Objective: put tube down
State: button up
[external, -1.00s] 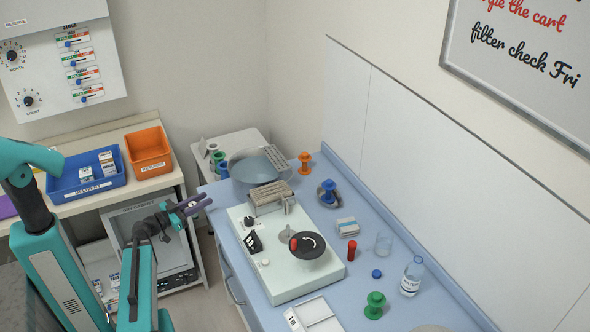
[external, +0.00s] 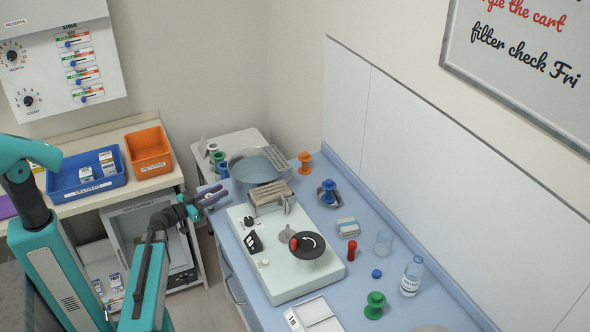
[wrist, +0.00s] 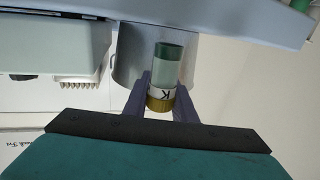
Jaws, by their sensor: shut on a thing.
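The tube (wrist: 166,72) shows in the wrist view between the two fingers of my gripper (wrist: 166,84). It has a dark green end, a pale body, a label with a black letter and a gold end. The fingers are shut on it. In the external view my gripper (external: 213,197) is at the left edge of the blue counter, left of the grey pot (external: 245,178). The tube is too small there to make out clearly. In the wrist view the grey pot (wrist: 128,55) shows behind the tube; I cannot tell the gap between them.
A pale machine (external: 290,268) with a black dial stands on the blue counter (external: 371,218). A small white stand (external: 238,140) with several green-topped items is behind the pot. Blue (external: 68,185) and orange (external: 147,148) bins sit on the left bench.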

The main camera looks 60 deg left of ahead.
aim_at(235, 186)
jog(key=shift+p+x, duration=0.8)
jog(key=shift+x, duration=1.1)
jog(key=shift+f+b, duration=0.6)
jog(key=shift+b, duration=0.05)
jog(key=shift+f+b, duration=0.15)
jog(key=shift+b, duration=0.2)
jog(key=o, duration=1)
jog(key=shift+o, duration=0.2)
jog(key=shift+p, duration=1.3)
